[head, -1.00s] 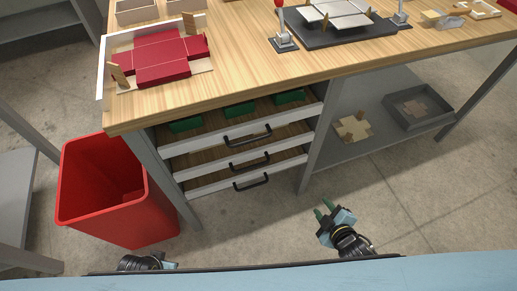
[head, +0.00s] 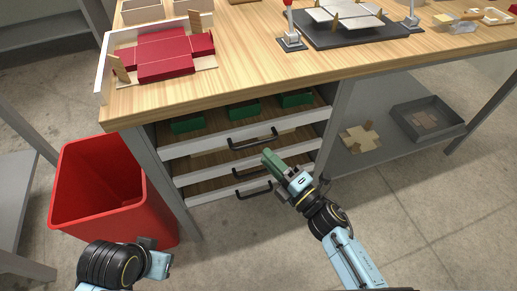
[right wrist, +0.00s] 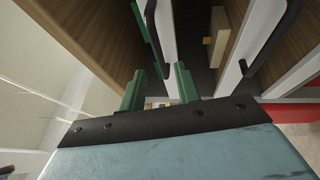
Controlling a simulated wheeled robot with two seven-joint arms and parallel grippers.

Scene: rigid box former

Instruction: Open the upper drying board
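The upper drying board (head: 210,146) has a white front and a black bar handle (head: 253,140) and carries green blocks (head: 243,109). It sits at the top of the rack under the table. My right gripper (head: 268,156) is just below and right of that handle in the head view. In the right wrist view its green fingers (right wrist: 157,88) are apart, with a black handle (right wrist: 153,40) in line with the gap between them; I cannot tell whether they touch it. My left gripper (head: 157,258) is low at the left, away from the rack; its fingers are unclear.
Two more boards with black handles (head: 254,191) sit below the upper one. A red bin (head: 70,200) stands left of the rack. A table leg (head: 333,130) stands at its right. A red box blank (head: 160,52) lies on the table. The floor in front is clear.

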